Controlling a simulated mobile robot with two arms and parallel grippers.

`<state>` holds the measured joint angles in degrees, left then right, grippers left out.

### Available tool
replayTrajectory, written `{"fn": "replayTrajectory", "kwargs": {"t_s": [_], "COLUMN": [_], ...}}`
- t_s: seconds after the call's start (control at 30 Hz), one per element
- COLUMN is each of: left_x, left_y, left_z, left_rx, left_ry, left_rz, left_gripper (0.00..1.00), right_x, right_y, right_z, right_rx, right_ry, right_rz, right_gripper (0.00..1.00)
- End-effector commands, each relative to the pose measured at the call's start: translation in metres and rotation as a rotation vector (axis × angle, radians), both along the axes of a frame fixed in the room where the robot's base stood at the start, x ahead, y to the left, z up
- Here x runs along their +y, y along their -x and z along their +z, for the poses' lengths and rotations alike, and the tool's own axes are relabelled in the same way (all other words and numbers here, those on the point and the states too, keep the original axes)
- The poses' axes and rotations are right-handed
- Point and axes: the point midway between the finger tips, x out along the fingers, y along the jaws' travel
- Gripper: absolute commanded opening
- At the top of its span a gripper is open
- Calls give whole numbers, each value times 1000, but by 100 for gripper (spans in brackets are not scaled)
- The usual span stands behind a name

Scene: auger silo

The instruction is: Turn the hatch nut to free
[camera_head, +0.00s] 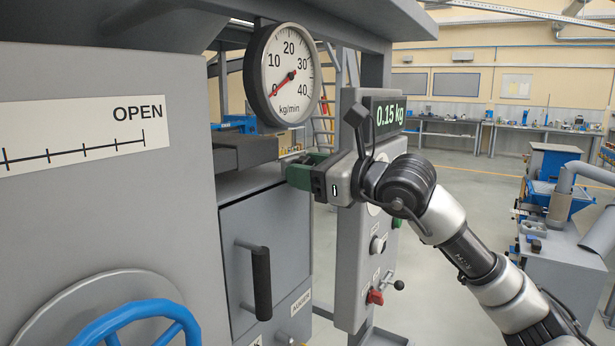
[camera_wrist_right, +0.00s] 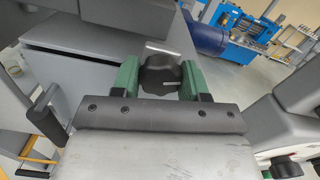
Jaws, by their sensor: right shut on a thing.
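The hatch nut (camera_wrist_right: 158,72), a black lobed knob with a pale line on it, sits between the green fingers of my right gripper (camera_wrist_right: 161,76) in the right wrist view. The fingers are shut on it from both sides. In the head view my right gripper (camera_head: 303,172) reaches in from the right to the side of the grey cabinet, just below the round gauge. There the nut is hidden by the gripper and the dark slab. My left gripper is not in view.
A dark slab (camera_head: 243,151) juts out beside the gripper. Below it is a grey door with a black handle (camera_head: 261,284). A kg/min gauge (camera_head: 290,75) reads near 0. A control panel display (camera_head: 389,114) reads 0.15 kg. A blue handwheel (camera_head: 140,325) is at lower left.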

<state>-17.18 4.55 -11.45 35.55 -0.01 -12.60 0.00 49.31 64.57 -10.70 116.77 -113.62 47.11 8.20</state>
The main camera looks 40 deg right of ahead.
Motion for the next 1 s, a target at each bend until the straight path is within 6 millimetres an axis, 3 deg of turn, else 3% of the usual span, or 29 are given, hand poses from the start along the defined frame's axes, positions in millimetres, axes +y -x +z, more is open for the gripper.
{"fn": "replayTrajectory", "kwargs": {"t_s": [1.0], "left_x": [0], "left_y": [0], "left_z": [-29], "left_rx": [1], "left_ry": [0], "left_rz": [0], "left_gripper": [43], "right_x": [0], "right_y": [0], "right_z": [-1], "right_rx": [-368], "right_ry": [892], "right_rz": [1], "right_gripper": [20]}}
